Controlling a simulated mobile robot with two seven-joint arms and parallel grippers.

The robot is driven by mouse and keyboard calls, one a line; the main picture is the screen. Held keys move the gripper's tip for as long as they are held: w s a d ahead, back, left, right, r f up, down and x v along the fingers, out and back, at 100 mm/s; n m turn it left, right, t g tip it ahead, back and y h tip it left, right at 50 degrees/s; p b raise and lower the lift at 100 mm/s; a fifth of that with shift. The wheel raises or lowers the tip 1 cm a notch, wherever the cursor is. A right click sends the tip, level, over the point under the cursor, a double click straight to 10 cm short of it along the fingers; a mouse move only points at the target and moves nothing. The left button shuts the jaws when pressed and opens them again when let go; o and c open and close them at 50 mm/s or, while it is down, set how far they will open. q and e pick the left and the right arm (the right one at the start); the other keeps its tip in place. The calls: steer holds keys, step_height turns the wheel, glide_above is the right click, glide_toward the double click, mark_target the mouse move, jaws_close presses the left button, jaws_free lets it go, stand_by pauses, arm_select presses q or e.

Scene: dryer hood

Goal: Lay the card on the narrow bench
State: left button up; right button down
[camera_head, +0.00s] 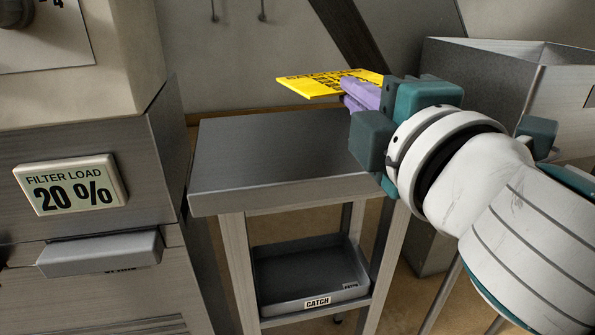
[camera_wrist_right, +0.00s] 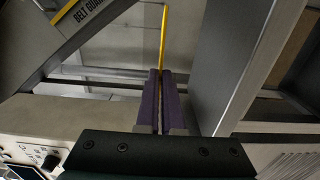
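The yellow card (camera_head: 318,85) with black print is held by my right gripper (camera_head: 362,92), whose purple fingers are shut on its near right edge. The card is roughly flat and above the back of the narrow bench, apart from its top as far as I can tell. In the right wrist view the card (camera_wrist_right: 164,35) shows edge-on as a thin yellow strip between the purple fingers (camera_wrist_right: 160,98). The narrow bench (camera_head: 265,150) has a bare grey top. My left gripper is in neither view.
A grey tray marked CATCH (camera_head: 305,280) sits on the bench's lower shelf. A metal cabinet with a FILTER LOAD 20 % sign (camera_head: 70,186) and a protruding handle (camera_head: 100,253) stands at left. An open metal bin (camera_head: 500,75) stands at right. The bench top is clear.

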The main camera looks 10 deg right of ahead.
arm_select(q)
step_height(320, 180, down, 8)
steer(key=b, duration=0.6)
steer(key=shift+b, duration=0.3)
arm_select(e)
step_height(320, 180, down, 12)
steer(key=shift+f, duration=0.15)
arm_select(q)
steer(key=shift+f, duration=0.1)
arm_select(e)
steer(key=shift+f, duration=0.15)
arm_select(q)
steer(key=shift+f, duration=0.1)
arm_select(e)
steer(key=c, duration=1.1)
jaws_free()
